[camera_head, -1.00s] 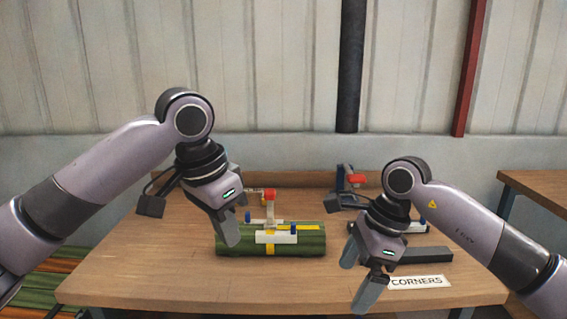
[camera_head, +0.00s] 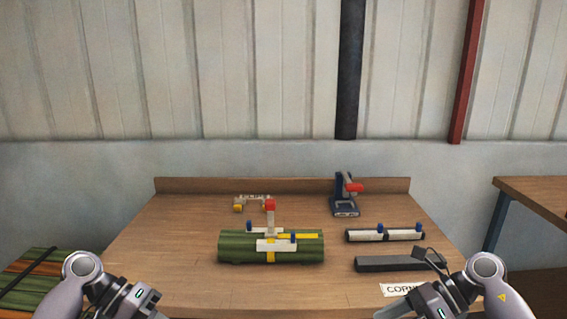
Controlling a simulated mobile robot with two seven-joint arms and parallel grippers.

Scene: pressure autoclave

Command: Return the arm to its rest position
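My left gripper (camera_head: 150,301) is low at the bottom left of the head view, in front of the table's near left corner. My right gripper (camera_head: 385,314) is low at the bottom right, near the white label and partly cut off by the frame edge. Both grippers are apart from the objects farther back on the table. Their fingertips are too small or cut off to show the gap between them. Both arms are folded low, with only the elbows and hands in view.
The wooden table (camera_head: 180,245) holds a green cylinder (camera_head: 235,247) with a white and yellow fitting. Behind it are a small clamp piece (camera_head: 250,201) and a blue clamp with a red handle (camera_head: 345,205). A white bar (camera_head: 385,235), dark bar (camera_head: 390,264) and label (camera_head: 397,290) lie right.

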